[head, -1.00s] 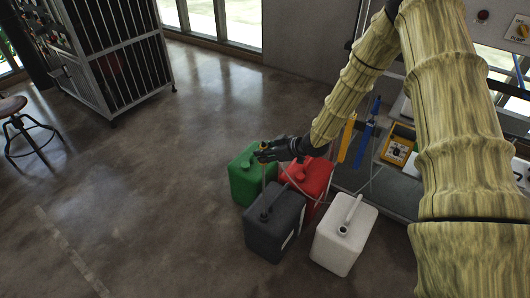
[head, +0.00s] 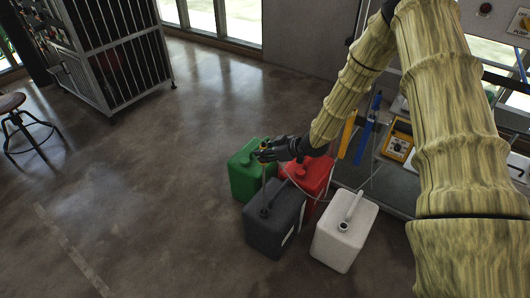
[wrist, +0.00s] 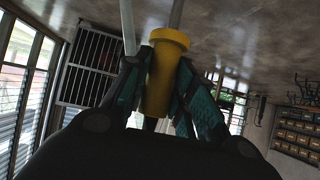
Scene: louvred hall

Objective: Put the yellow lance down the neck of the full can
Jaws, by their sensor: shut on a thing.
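My gripper (head: 266,153) is shut on the yellow lance (wrist: 160,80), whose yellow grip sits between the teal finger pads in the wrist view. In the head view only a small yellow end shows at the fingers, with a thin tube hanging below toward the neck of the dark grey can (head: 275,228). I cannot tell whether its tip is inside the neck. A green can (head: 244,182) stands behind left, a red can (head: 318,173) behind right, and a white can (head: 341,243) with an open neck at front right. Which can is full does not show.
A thin pale hose runs over the red can to the right. A bench (head: 390,190) with blue and yellow tools and a yellow box (head: 397,146) stands at right. A barred cabinet (head: 110,55) and stool (head: 20,120) stand at left. The floor between is clear.

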